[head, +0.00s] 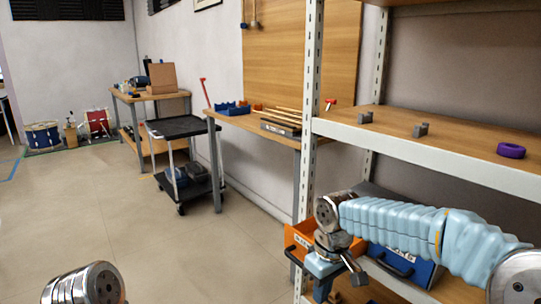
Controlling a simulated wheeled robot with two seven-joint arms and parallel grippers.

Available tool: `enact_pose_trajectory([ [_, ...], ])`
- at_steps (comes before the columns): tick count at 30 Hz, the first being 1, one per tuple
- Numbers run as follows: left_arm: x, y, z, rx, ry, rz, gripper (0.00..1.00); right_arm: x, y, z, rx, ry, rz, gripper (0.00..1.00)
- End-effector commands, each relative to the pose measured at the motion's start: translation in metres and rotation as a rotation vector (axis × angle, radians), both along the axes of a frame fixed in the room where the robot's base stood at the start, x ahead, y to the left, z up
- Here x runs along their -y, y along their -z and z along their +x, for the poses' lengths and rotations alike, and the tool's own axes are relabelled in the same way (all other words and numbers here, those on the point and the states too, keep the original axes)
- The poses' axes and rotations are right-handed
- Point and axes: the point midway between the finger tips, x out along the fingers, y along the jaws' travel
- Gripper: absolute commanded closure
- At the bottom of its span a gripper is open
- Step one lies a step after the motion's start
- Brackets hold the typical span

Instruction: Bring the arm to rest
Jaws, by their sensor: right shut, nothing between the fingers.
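My right arm comes in from the right in its light blue sleeve, in front of the metal shelf rack (313,120). My right gripper (356,275) is shut and empty. It points downward in front of the lower shelf, beside an orange bin (298,240) and a blue bin (410,266). Whether it touches either bin cannot be told. A silver joint of my left arm shows at the bottom left; my left gripper is out of the picture.
The middle shelf (465,147) holds two small grey parts (420,130) and a purple ring (511,151). A black cart (183,127) and a workbench (262,123) stand along the wall. The floor (120,215) at left is clear.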

Motion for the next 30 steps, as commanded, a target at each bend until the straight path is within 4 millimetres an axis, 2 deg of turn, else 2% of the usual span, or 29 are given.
enact_pose_trajectory([
  [5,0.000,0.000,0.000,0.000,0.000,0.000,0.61,-0.009,0.065,0.001,-0.028,0.048,0.060,1.00],
  [8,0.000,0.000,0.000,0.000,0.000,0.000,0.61,-0.014,0.112,-0.003,-0.046,0.096,0.108,1.00],
  [11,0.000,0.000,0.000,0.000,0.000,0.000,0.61,-0.019,0.173,-0.018,-0.073,0.176,0.168,1.00],
  [12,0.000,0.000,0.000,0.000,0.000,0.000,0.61,-0.020,0.202,-0.029,-0.086,0.225,0.196,1.00],
  [14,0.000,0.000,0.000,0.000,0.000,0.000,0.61,-0.020,0.247,-0.051,-0.103,0.314,0.236,1.00],
  [15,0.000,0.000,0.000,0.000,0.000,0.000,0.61,-0.020,0.275,-0.069,-0.112,0.384,0.259,1.00],
  [18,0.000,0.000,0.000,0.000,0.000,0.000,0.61,-0.014,0.324,-0.113,-0.119,0.548,0.290,1.00],
  [21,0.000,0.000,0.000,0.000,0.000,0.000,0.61,-0.007,0.350,-0.148,-0.114,0.670,0.292,1.00],
  [24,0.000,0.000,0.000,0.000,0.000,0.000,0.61,-0.002,0.361,-0.169,-0.104,0.741,0.287,1.00],
  [30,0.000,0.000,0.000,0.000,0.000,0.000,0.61,0.001,0.365,-0.177,-0.093,0.774,0.284,1.00],
])
